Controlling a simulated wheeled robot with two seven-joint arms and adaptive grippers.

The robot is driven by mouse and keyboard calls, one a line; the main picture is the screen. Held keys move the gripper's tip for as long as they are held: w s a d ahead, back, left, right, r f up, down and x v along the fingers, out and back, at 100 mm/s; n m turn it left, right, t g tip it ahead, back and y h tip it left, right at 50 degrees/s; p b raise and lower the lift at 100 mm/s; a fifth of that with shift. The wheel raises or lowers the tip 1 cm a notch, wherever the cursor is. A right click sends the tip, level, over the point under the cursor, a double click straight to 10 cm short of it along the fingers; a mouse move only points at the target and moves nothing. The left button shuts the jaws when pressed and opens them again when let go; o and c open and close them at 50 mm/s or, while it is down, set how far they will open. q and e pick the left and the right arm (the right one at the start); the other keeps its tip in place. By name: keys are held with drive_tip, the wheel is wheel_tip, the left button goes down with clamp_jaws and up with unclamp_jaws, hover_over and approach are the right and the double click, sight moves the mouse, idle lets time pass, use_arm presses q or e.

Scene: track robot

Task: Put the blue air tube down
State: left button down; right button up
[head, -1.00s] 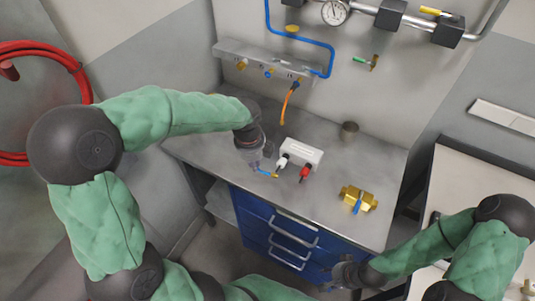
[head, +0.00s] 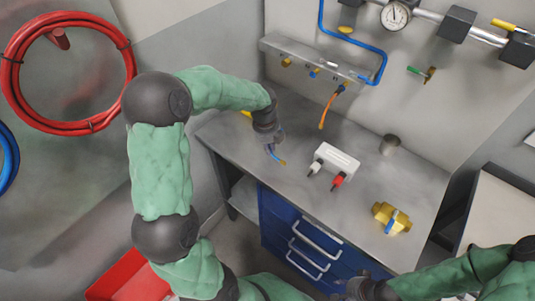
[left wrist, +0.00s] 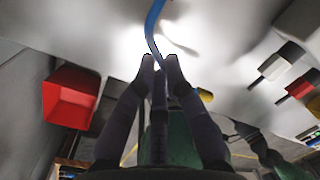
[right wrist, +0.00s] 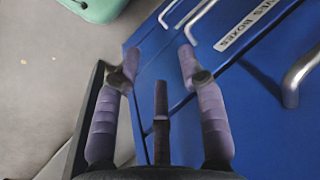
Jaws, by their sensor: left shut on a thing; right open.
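My left gripper (head: 270,146) is over the front left part of the grey worktop (head: 290,165). In the left wrist view its fingers (left wrist: 160,66) are shut on the blue air tube (left wrist: 152,28), which runs up and away from the fingertips. My right gripper (right wrist: 157,62) is open and empty in front of the blue drawers (right wrist: 235,100).
A white block with a white and a red plug (head: 335,160) stands right of my left gripper. An orange tube (head: 328,108) hangs from the wall manifold (head: 310,62). A red bin (head: 130,280) is on the floor.

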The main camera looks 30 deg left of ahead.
sight(268, 157)
use_arm(q)
drive_tip(key=shift+w+a+f, duration=0.25)
drive_tip(key=shift+a+f, duration=0.1)
drive_tip(key=shift+f, duration=0.2)
drive_tip(key=shift+w+a+f, duration=0.2)
drive_tip(key=shift+a+f, duration=0.15)
drive_tip(key=shift+f, duration=0.2)
wheel_tip(268, 157, down, 3)
drive_tip(key=shift+w+a+f+b, duration=0.1)
drive_tip(key=shift+b, duration=0.7)
drive_tip(key=c, duration=1.3)
unclamp_jaws()
wheel_tip(268, 157, up, 12)
drive_tip(key=s+p, duration=0.1)
drive_tip(key=p, duration=0.2)
drive_tip(key=shift+s, duration=0.2)
